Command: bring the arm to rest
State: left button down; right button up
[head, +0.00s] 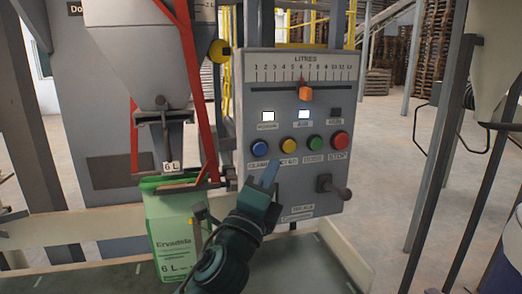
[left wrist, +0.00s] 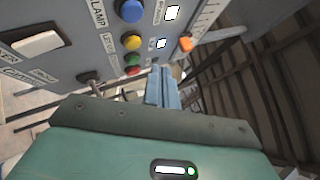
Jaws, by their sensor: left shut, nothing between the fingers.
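My left gripper (head: 269,175) is in front of the grey control panel (head: 300,225), just below the row of buttons. Its blue-grey fingers are shut and empty; they also show in the left wrist view (left wrist: 162,88). In the head view the fingertips are below and between the blue button (head: 258,147) and the yellow button (head: 289,145). I cannot tell whether they touch the panel. My right gripper is in neither view.
A green sack (head: 175,235) hangs under the filler spout, left of my arm. The panel has an orange slider knob (head: 305,94) near 6, two lit lamps and one dark, a green button (head: 315,143), a red button (head: 340,140) and a black lever (head: 335,188).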

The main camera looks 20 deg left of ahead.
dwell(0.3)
pick_arm(q)
jog(key=s+f+n+g, duration=0.3)
jog(key=f+n, duration=0.1)
jog(key=f, duration=0.8)
jog(key=s+f+n+g, duration=0.25)
jog(key=f+n, duration=0.25)
jog(key=f, duration=0.7)
jog(key=s+f+n+g+h+p, duration=0.1)
jog(key=s+f+n+g, duration=0.5)
jog(key=s+f, duration=1.1)
jog(key=d+n, duration=0.1)
jog(key=n, duration=0.3)
jog(key=shift+f+n+g, duration=0.35)
jog(key=shift+n, duration=0.05)
